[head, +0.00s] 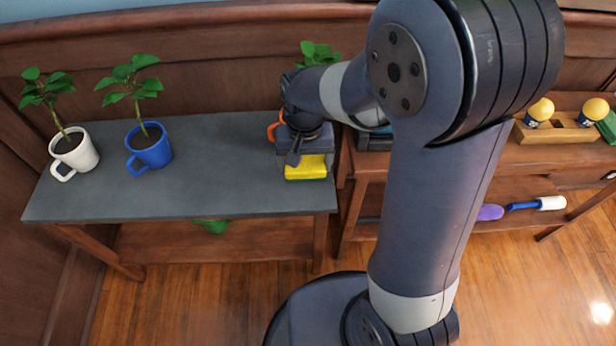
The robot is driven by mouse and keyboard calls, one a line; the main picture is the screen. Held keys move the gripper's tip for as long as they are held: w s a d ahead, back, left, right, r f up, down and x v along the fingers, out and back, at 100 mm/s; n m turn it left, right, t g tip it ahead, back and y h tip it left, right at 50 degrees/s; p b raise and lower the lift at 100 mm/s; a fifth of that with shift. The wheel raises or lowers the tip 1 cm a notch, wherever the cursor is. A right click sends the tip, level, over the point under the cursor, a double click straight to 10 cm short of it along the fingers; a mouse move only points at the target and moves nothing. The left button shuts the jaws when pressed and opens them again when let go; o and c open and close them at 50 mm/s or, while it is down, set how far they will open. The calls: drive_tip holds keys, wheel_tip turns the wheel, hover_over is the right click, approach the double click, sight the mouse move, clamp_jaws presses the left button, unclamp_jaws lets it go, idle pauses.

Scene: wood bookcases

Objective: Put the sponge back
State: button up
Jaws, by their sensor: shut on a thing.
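A yellow block that looks like the sponge (306,167) is at the right end of the grey tabletop (225,192). My gripper (304,157) points down and is shut on the sponge, with its body covering the sponge's far part. I cannot tell whether the sponge touches the tabletop or is held just above it.
A white mug (78,158) and a blue mug (150,155) hold plants at left. An orange mug (273,130) is mostly hidden behind my gripper. The right bookcase bears a wooden holder (560,133); a purple item (490,212) and brush (540,204) lie below. The grey top's middle is clear.

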sight(306, 184)
drive_tip(key=shift+f+b, duration=0.6)
drive_tip(key=shift+f, duration=2.1)
drive_tip(key=shift+f, duration=0.2)
drive_tip(key=o, duration=0.8)
drive_tip(key=shift+o, duration=0.2)
wheel_tip(306, 184, up, 12)
drive_tip(key=p, duration=0.3)
drive_tip(key=shift+r, duration=0.2)
